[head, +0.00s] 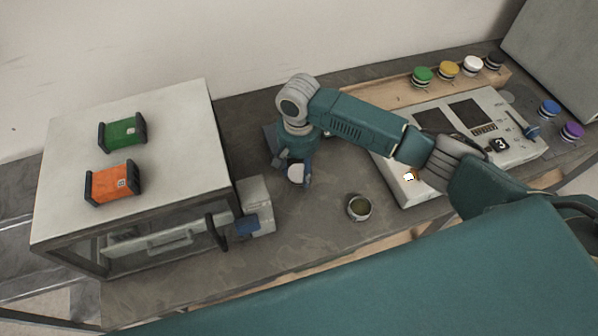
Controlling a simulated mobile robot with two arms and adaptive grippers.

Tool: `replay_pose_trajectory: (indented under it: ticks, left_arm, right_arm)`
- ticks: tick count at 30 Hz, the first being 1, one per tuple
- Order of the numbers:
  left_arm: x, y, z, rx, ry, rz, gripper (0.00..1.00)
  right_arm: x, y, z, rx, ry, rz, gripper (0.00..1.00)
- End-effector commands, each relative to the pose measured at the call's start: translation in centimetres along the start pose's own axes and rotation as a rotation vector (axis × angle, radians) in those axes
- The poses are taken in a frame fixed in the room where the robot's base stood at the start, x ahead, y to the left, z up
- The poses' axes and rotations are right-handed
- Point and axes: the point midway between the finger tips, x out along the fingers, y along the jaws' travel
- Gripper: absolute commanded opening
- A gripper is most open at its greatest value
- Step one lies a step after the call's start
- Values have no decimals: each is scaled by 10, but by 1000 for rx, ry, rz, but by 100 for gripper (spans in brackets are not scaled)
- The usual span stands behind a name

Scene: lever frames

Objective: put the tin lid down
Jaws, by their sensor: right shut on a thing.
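My right gripper (294,170) points down over the grey bench, left of the middle of the head view. It is shut on the tin lid (296,174), a small pale disc partly hidden by the fingers. I cannot tell whether the lid touches the bench. An open round tin (359,207) stands upright on the bench to the right of the gripper and nearer to me, apart from it. My left gripper is not in view.
A white cabinet (72,165) with a green and an orange block on top stands left; a small grey box (262,207) stands beside it. A control panel (420,190) and several coloured-lid jars (423,77) are at right. Bench (300,235) is clear left of the tin.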

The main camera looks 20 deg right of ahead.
Motion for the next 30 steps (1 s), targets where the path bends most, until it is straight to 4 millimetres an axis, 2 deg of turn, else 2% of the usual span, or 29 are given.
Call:
replay_pose_trajectory:
  ticks: [1,5,17,18,20,30]
  left_arm:
    - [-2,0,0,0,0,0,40]
    - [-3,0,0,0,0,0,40]
    - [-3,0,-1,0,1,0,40]
    - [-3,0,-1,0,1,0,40]
    - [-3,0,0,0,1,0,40]
    - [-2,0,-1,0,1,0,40]
  right_arm:
    - [8,0,1,1,-3,3,30]
    - [21,0,0,0,0,0,30]
    - [26,0,0,1,-1,-1,30]
    - [26,0,0,0,0,-1,55]
    - [26,0,0,0,0,-1,66]
    - [23,0,0,-1,1,-1,66]
